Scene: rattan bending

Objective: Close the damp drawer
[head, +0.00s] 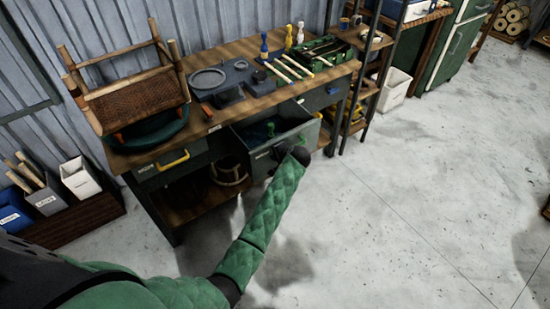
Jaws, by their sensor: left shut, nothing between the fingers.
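The damp drawer (308,131) is pulled out from under the workbench's front, just right of its middle. I take it for the damp one, as its label is not readable. A green item (270,128) shows inside it. My left arm reaches up from the bottom in a green quilted sleeve. My left gripper (281,152) is small and dark, at the drawer's front panel, and is shut with nothing in it. The end of my arm covers part of the front and its handle, so I cannot tell whether the gripper touches it. My right gripper is not in view.
The workbench (225,52) carries a woven chair frame (135,95), a grey ring jig (208,79) and a green tool tray (322,52). A closed drawer with a yellow handle (172,161) is at left. A basket (229,171) stands below. The floor (420,180) at right is clear.

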